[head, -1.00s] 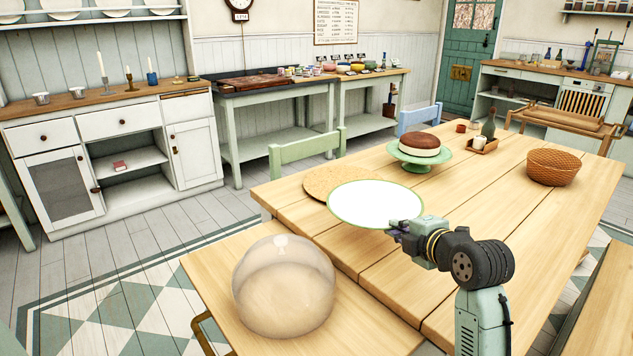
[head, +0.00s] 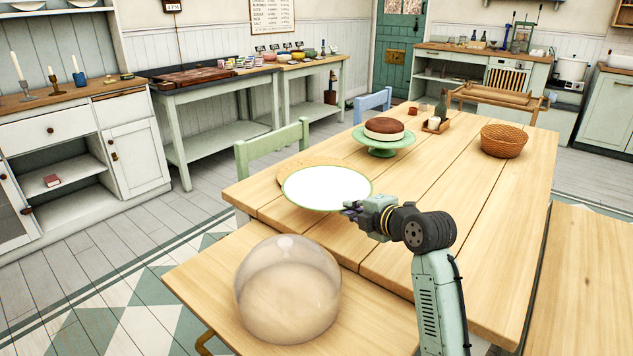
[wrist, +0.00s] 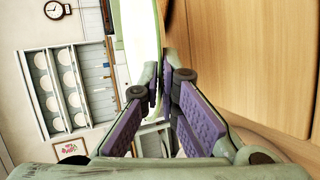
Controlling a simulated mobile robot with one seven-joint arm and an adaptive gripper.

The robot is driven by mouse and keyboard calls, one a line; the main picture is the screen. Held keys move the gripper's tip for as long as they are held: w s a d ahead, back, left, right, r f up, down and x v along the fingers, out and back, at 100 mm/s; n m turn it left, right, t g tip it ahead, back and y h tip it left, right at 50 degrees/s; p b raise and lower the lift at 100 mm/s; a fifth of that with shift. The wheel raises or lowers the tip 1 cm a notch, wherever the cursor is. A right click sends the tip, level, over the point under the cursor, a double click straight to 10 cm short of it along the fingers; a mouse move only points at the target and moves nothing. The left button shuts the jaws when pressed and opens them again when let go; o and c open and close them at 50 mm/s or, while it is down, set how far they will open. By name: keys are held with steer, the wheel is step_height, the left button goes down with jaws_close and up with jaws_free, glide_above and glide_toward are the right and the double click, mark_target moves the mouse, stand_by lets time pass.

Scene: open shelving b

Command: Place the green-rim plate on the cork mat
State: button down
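The green-rim plate (head: 327,188) is white and lies roughly level over the near part of the round cork mat (head: 304,163). Only the mat's far and left edge shows; the plate hides the rest. I cannot tell whether the plate touches the mat or is just above it. My gripper (head: 352,208) is shut on the plate's near right rim. In the wrist view the plate (wrist: 146,35) shows nearly edge-on, its rim between the fingertips (wrist: 162,88).
A cake on a green stand (head: 382,150) is behind the plate on the wooden table (head: 440,220). A wicker basket (head: 504,141) and a small tray (head: 436,126) with a bottle stand farther back. A clear dome (head: 288,290) stands in front. The table's right part is clear.

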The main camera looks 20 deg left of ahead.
mark_target(334, 182)
steer(key=w+a+p, duration=0.1)
steer(key=w+a, duration=0.1)
steer(key=w, duration=0.2)
steer(key=w+a+p, duration=0.1)
steer(key=w+a, duration=0.2)
steer(key=w, duration=0.1)
steer(key=w+a+f+p, duration=0.1)
steer(key=w+a+p, duration=0.1)
steer(key=w, duration=0.2)
steer(key=shift+w+a, duration=0.15)
steer(key=shift+a, duration=0.2)
steer(key=shift+w+f, duration=0.15)
step_height(334, 182, down, 3)
steer(key=shift+r+p, duration=0.2)
steer(key=shift+p, duration=0.75)
steer(key=shift+f, duration=0.4)
steer(key=shift+f+b, duration=0.2)
steer(key=shift+b, duration=0.1)
steer(key=c, duration=1.8)
jaws_free()
steer(key=shift+r, duration=0.1)
steer(key=b+v, duration=0.2)
steer(key=v, duration=1)
steer(key=shift+b, duration=0.4)
